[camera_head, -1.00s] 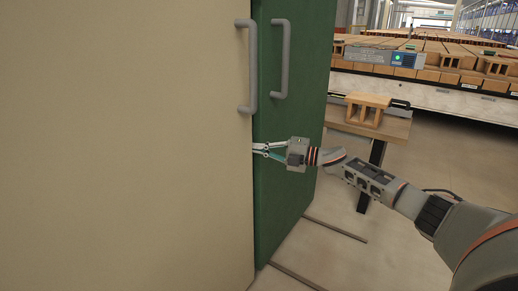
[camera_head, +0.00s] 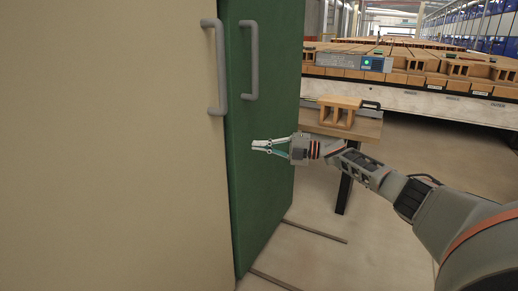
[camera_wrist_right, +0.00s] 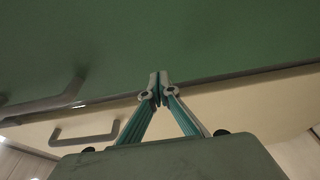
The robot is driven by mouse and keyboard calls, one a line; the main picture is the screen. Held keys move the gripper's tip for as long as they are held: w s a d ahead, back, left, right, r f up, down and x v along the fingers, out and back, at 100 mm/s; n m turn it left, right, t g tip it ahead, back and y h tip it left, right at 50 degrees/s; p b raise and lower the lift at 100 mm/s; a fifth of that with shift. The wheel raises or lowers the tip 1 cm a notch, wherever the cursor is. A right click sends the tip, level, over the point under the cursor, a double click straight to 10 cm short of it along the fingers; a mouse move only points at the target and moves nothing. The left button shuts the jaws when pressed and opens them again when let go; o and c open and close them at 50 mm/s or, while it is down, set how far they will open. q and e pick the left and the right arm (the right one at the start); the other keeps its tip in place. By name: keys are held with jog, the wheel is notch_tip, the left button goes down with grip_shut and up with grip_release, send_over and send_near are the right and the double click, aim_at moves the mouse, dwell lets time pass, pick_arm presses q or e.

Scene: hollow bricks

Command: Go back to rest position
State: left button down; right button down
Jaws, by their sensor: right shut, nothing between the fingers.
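My right gripper (camera_head: 262,146) reaches in from the right in the head view, in front of the green panel (camera_head: 266,190) of a tall cabinet. It is shut and empty, with its fingertips together in the right wrist view (camera_wrist_right: 158,82). It is below the grey handle (camera_head: 250,60) of the green panel and does not hold it. The beige panel (camera_head: 110,150) fills the left of the head view and has its own grey handle (camera_head: 215,66). I cannot tell whether the fingertips touch the green panel. My left gripper is not in view.
A small table (camera_head: 368,128) with a hollow brick (camera_head: 338,111) stands behind my right arm. A long conveyor (camera_head: 440,97) with rows of bricks lies beyond. Rails (camera_head: 315,231) run along the floor beside the cabinet. Open floor (camera_head: 350,262) lies right of it.

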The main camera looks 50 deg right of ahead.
jog(key=shift+d+r, duration=0.1)
jog(key=shift+d, duration=0.2)
